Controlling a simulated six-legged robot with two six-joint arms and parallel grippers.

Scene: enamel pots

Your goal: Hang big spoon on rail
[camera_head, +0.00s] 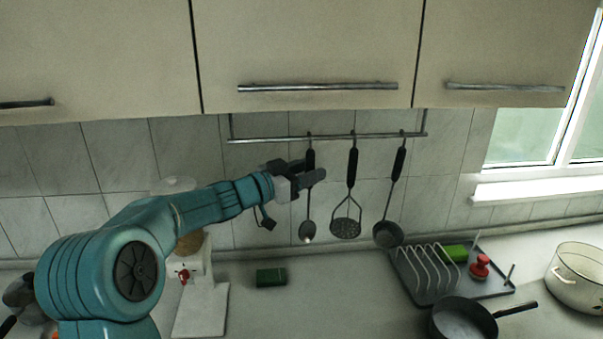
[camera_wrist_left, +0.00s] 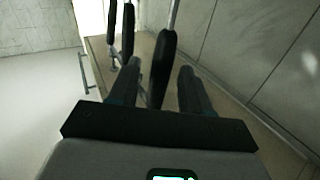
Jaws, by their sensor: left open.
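The big spoon (camera_head: 306,231) hangs upright on the rail (camera_head: 330,138), leftmost of the three utensils there. Its black handle also shows in the left wrist view (camera_wrist_left: 166,62). My left gripper (camera_head: 313,172) is open at that handle, just below the rail. In the wrist view the handle lies between the two fingers, with a gap visible on the right side; I cannot tell whether the left finger touches it. The gripper hides part of the handle in the head view. My right gripper is not in view.
A masher (camera_head: 346,226) and a ladle (camera_head: 388,234) hang to the right of the spoon. Cupboards (camera_head: 310,50) are close above the rail. Below are a green box (camera_head: 271,277), a dish rack (camera_head: 428,275), a pan (camera_head: 462,319) and a white pot (camera_head: 577,279).

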